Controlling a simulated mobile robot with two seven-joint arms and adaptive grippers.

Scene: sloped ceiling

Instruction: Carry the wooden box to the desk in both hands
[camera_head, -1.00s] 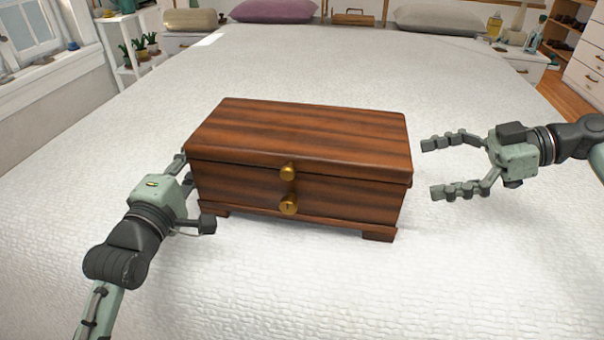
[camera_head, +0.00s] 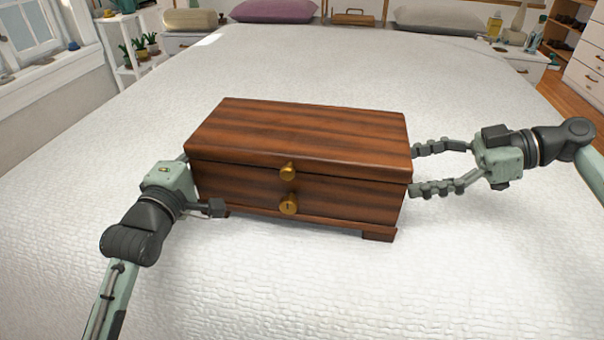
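The wooden box (camera_head: 300,140) is dark striped wood with a closed lid, brass knobs on its front and short feet. It stands on the white bed. My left gripper (camera_head: 200,183) is at the box's left end, one finger by the front left corner; its other finger is mostly hidden behind the box. My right gripper (camera_head: 414,171) is open, its two fingers spread apart and their tips at the box's right end. I cannot tell whether the tips touch the wood. The desk cannot be made out in this view.
The white bed (camera_head: 330,285) is clear around the box. Pillows (camera_head: 275,11) lie at its far end. A plant shelf (camera_head: 128,45) stands at the far left, and a white nightstand (camera_head: 520,62) with bottles at the far right.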

